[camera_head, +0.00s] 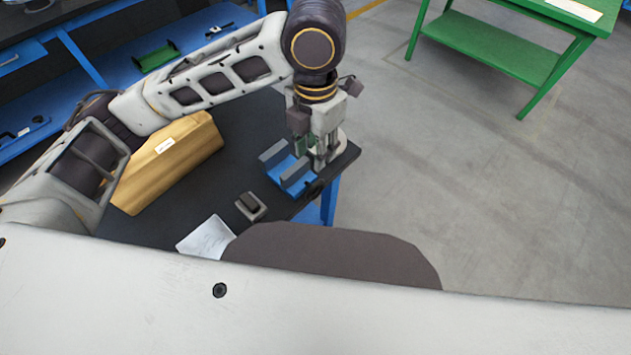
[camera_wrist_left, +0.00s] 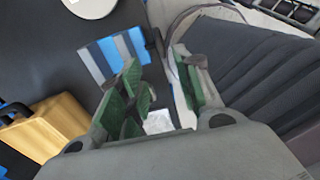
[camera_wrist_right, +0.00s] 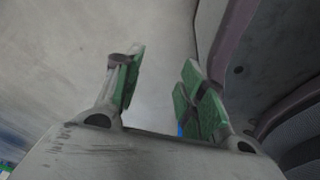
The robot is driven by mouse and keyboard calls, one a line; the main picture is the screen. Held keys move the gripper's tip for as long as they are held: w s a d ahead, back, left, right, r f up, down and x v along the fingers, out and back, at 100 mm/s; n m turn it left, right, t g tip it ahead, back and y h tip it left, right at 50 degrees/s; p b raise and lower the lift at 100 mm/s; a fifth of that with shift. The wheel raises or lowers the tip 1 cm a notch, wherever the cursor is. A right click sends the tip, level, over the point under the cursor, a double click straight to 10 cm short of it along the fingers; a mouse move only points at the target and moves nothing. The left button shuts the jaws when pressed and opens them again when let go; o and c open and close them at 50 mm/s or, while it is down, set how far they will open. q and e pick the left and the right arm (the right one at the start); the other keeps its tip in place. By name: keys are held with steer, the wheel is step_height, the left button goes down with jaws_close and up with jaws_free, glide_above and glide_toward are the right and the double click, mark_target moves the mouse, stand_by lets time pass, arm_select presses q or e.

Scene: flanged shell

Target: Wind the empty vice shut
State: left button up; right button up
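The blue vice (camera_head: 288,184) sits near the table's right edge, with two upright grey jaws apart and nothing seen between them. It also shows at the upper left of the left wrist view (camera_wrist_left: 92,64). A dark part, perhaps its handle (camera_head: 315,189), shows at its right end; its shape is unclear. My left gripper (camera_head: 312,153) points down just beside the vice. In its wrist view the green-padded fingers are spread with nothing between them (camera_wrist_left: 158,92). My right gripper (camera_wrist_right: 160,88) is open and empty, away from the vice.
A yellow-brown case (camera_head: 172,160) lies on the dark table. A small grey and black block (camera_head: 251,206) and a white sheet (camera_head: 205,238) lie nearer me. A pale round thing (camera_head: 337,140) stands partly behind my left gripper. A green table (camera_head: 490,45) stands apart, beyond open floor.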

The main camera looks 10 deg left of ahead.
mark_target(315, 184)
arm_select(q)
step_height(315, 184, down, 12)
steer(key=shift+b, duration=1.05)
steer(key=shift+f, duration=0.8)
arm_select(e)
steer(key=w+a, duration=0.1)
steer(key=w, duration=0.1)
steer(key=w+a+r, duration=0.1)
steer(key=w+a, duration=0.1)
arm_select(q)
steer(key=c, duration=0.7)
jaws_close()
arm_select(e)
steer(key=shift+w+d, duration=0.1)
steer(key=shift+d, duration=0.5)
